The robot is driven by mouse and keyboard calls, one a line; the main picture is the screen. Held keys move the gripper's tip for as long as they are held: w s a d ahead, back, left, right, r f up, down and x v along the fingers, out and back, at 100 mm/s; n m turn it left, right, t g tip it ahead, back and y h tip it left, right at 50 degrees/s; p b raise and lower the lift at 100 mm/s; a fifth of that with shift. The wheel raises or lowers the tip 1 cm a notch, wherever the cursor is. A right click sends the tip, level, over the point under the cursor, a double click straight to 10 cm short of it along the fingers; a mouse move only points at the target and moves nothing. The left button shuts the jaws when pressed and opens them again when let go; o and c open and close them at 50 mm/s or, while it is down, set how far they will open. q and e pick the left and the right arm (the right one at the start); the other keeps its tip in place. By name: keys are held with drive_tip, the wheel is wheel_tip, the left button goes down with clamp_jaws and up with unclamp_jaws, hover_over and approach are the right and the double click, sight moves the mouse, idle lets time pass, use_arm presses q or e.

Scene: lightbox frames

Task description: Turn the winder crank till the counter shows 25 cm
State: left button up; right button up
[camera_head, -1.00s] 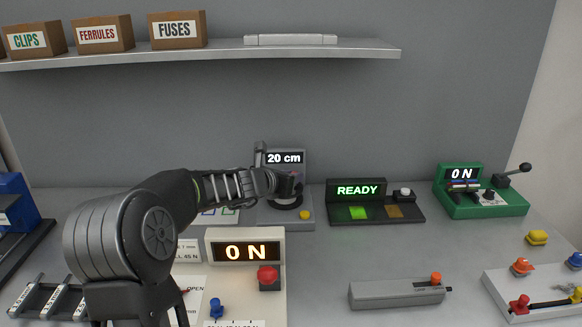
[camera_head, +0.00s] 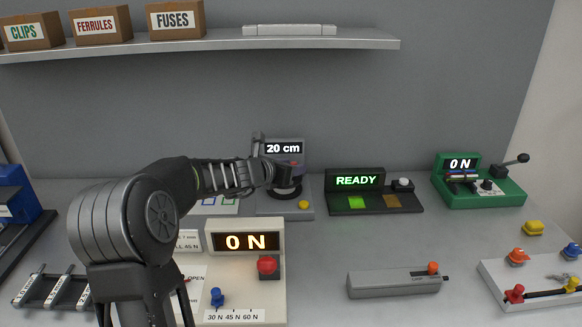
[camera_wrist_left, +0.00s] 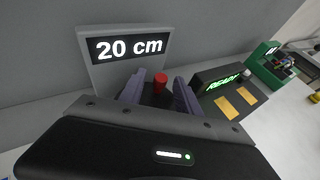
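The winder (camera_head: 268,208) is a grey unit at the back middle, with a yellow button on its base. Its upright counter (camera_head: 284,149) reads 20 cm, and the same reading shows in the left wrist view (camera_wrist_left: 128,47). The crank's red knob (camera_wrist_left: 160,82) stands between the two purple fingers of my left gripper (camera_wrist_left: 159,88), with a gap visible on each side. In the head view my left gripper (camera_head: 286,172) is over the winder's dark round part and hides much of the crank. My right gripper is not in view.
A black unit reading READY (camera_head: 357,181) stands just right of the winder. A green unit with a lever (camera_head: 480,188) is farther right. A cream panel reading 0 N (camera_head: 245,242) stands in front. A grey bar tool (camera_head: 394,283) lies front right. A shelf (camera_head: 330,44) runs above.

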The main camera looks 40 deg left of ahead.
use_arm(q)
drive_tip(key=v, duration=0.8)
drive_tip(key=shift+p, duration=0.35)
drive_tip(key=shift+w, duration=0.1)
